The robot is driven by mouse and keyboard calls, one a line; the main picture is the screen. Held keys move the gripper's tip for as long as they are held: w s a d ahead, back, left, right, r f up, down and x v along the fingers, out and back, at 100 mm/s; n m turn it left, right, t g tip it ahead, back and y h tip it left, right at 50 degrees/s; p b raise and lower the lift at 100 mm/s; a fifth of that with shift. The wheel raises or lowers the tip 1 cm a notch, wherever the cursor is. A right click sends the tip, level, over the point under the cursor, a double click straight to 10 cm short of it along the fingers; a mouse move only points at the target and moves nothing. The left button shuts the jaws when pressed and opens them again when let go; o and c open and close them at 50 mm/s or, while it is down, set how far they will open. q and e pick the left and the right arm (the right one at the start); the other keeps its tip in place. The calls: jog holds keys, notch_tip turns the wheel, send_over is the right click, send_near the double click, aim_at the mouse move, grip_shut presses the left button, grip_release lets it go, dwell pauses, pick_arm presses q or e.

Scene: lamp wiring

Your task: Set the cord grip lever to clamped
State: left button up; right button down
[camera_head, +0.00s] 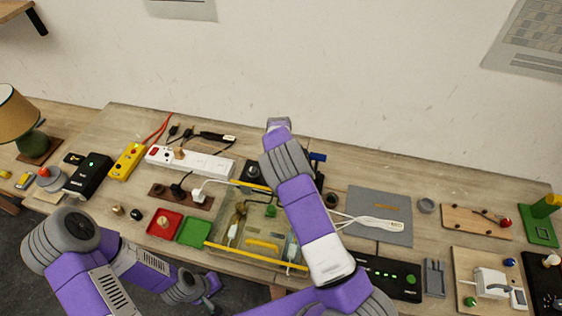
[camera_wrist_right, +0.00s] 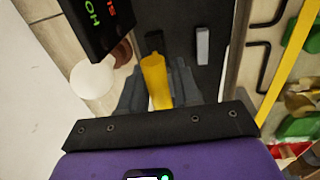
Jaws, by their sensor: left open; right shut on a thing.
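In the right wrist view a yellow lever-like piece (camera_wrist_right: 156,80) stands between the dark fingers of my right gripper (camera_wrist_right: 158,88), which is shut on it. It appears to be the cord grip lever; its base lies on a dark plate (camera_wrist_right: 205,75). I cannot tell its setting. In the head view my right arm hides the right fingers and the lever; part of a black fixture (camera_head: 252,171) shows beside the arm. My left gripper (camera_head: 209,291) is open and empty, low in front of the table edge.
A clear yellow-edged tray (camera_head: 224,249) with small parts stands in front of the fixture. Red (camera_head: 165,224) and green (camera_head: 194,232) trays lie to its left. A white power strip (camera_head: 190,161) is behind. A grey mat (camera_head: 368,203) lies right. A black block (camera_wrist_right: 98,22) with coloured lettering stands close to my right fingers.

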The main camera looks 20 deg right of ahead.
jog(key=s+t+h+b, duration=0.1)
jog(key=b, duration=0.1)
jog(key=a+f+t+h+b, duration=0.1)
jog(key=t+b, duration=0.1)
jog(key=shift+s+a+f, duration=0.1)
jog(key=shift+s+a, duration=0.1)
jog(key=shift+s, duration=0.15)
jog(key=shift+s+a+f+t+h+b, duration=0.2)
jog(key=shift+s+t+h+b, duration=0.15)
jog(key=shift+t+b, duration=0.3)
jog(key=shift+s+a+f+t+h+b, duration=0.1)
jog(key=shift+s+f+t+h+b, duration=0.1)
jog(key=shift+t+h+b, duration=0.4)
jog(key=c, duration=1)
grip_release()
jog(key=shift+r, duration=0.1)
jog(key=v, duration=0.7)
jog(key=shift+r, duration=0.25)
